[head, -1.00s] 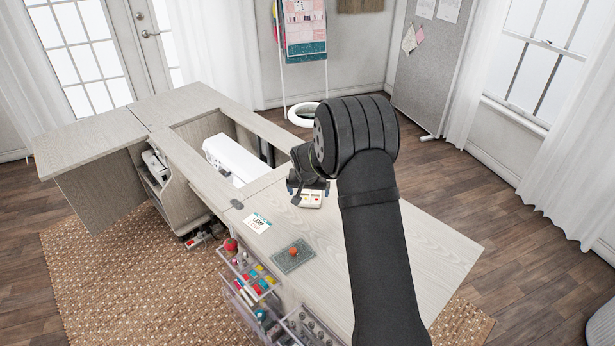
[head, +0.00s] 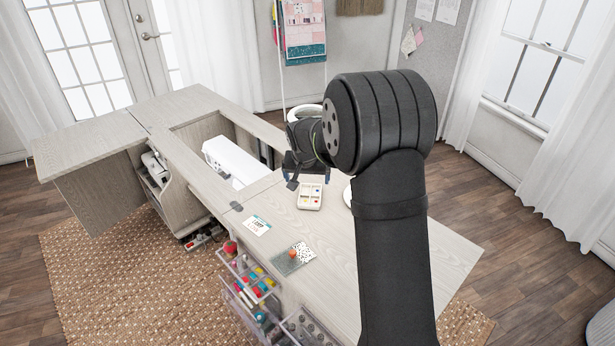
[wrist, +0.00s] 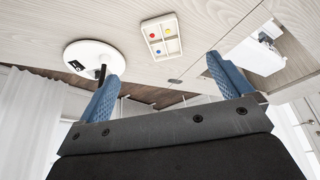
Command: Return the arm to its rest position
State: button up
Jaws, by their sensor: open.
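My gripper (head: 307,181) is in the air above the table, its two blue fingers apart with nothing between them. In the wrist view the blue fingers (wrist: 158,74) also stand wide apart and empty. My arm reaches in from the lower right of the head view and hides part of the table's right side.
The pale wood cabinet table (head: 405,262) bears a white sectioned tray (head: 310,196), a printed card (head: 257,225) and a grey mat (head: 283,263) with an orange item and speckled patch. The white machine (head: 235,160) sits in the opening. A round white disc (wrist: 80,55) shows in the wrist view.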

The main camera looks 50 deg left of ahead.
aim_at(309, 203)
jog(key=x, duration=1.6)
jog(key=shift+f, duration=0.2)
jog(key=v, duration=1.6)
jog(key=x, duration=1.6)
jog(key=shift+w+a+f, duration=0.1)
jog(key=shift+f, duration=0.2)
jog(key=s, duration=0.3)
jog(key=shift+s+d+r, duration=0.1)
jog(key=shift+s+d, duration=0.2)
jog(key=shift+d, duration=0.1)
jog(key=v, duration=0.8)
jog(key=shift+r, duration=0.4)
